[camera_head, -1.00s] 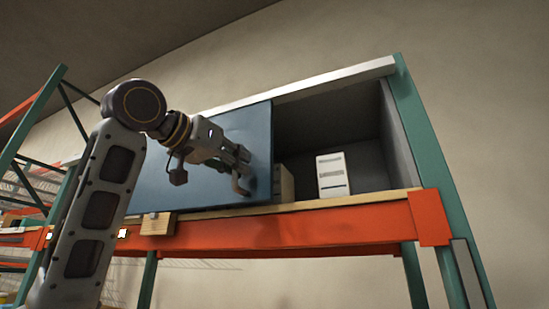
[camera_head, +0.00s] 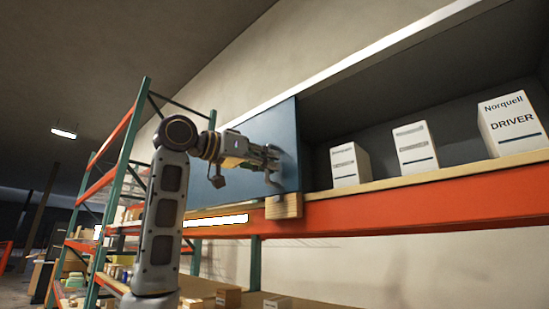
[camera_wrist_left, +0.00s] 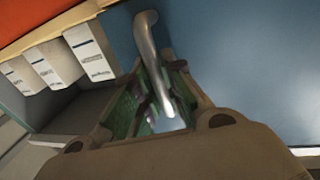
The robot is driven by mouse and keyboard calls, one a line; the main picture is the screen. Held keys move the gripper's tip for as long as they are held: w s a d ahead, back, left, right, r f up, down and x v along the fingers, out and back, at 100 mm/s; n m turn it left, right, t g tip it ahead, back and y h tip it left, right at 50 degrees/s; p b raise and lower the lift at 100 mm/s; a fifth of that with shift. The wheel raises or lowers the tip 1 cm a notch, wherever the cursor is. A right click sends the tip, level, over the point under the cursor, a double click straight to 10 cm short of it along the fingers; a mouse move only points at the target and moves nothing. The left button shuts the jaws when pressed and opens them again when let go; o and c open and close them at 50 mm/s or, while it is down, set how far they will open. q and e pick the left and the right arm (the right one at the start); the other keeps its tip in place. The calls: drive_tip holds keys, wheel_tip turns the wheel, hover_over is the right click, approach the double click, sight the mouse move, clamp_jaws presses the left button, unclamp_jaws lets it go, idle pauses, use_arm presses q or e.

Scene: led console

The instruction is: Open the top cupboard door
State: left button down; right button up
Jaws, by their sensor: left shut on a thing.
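The top cupboard door is a blue sliding panel (camera_head: 284,128) that covers the left part of the top compartment in the head view. Its right edge stands near a wooden block under the shelf, and the compartment to its right is open. My left gripper (camera_head: 270,163) is in front of the door near its right edge, shut on the metal bar handle (camera_wrist_left: 146,38). In the left wrist view the handle runs between the fingers, with the blue door (camera_wrist_left: 245,60) behind. My right gripper is in neither view.
White boxes (camera_head: 415,148) stand in the open compartment, one marked DRIVER (camera_head: 511,122). An orange beam (camera_head: 430,206) runs below the shelf, with the wooden block (camera_head: 284,206) on it. Another rack (camera_head: 122,160) stands at the left.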

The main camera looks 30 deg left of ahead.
use_arm(q)
drive_tip(key=shift+w+a, duration=0.15)
drive_tip(key=shift+a, duration=0.2)
drive_tip(key=c, duration=1.5)
unclamp_jaws()
drive_tip(key=shift+d, duration=0.1)
drive_tip(key=shift+v, duration=6.1)
drive_tip(key=shift+w, duration=0.1)
